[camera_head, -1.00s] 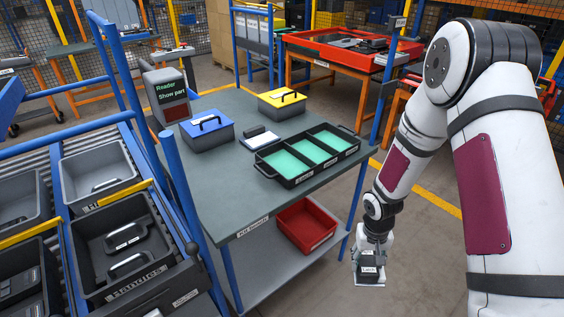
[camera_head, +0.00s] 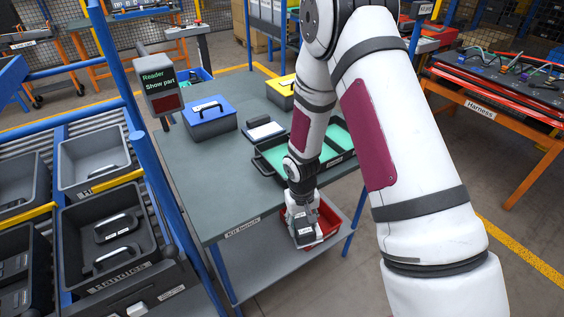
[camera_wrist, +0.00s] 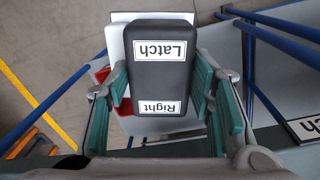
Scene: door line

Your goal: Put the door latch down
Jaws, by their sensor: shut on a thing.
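My gripper (camera_head: 303,222) is shut on the door latch (camera_head: 305,234), a dark grey block on a pale plate. In the wrist view the latch (camera_wrist: 160,62) sits between the green-padded fingers of my gripper (camera_wrist: 163,95), with labels reading "Latch" and "Right". It is held in front of the kit bench (camera_head: 190,185), below its top, and hides part of the red bin (camera_head: 328,222) on the lower shelf. Whether it touches the bin or shelf I cannot tell. A black tray with green-lined compartments (camera_head: 268,169) lies on the bench, partly hidden by my arm.
A blue-lidded box (camera_head: 210,122), a yellow-lidded box (camera_head: 280,93) and a small white-and-dark item (camera_head: 264,132) stand on the bench. A reader (camera_head: 162,92) reads "Show part". Grey bins (camera_head: 95,160) and blue posts stand left; a harness table (camera_head: 490,105) stands right.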

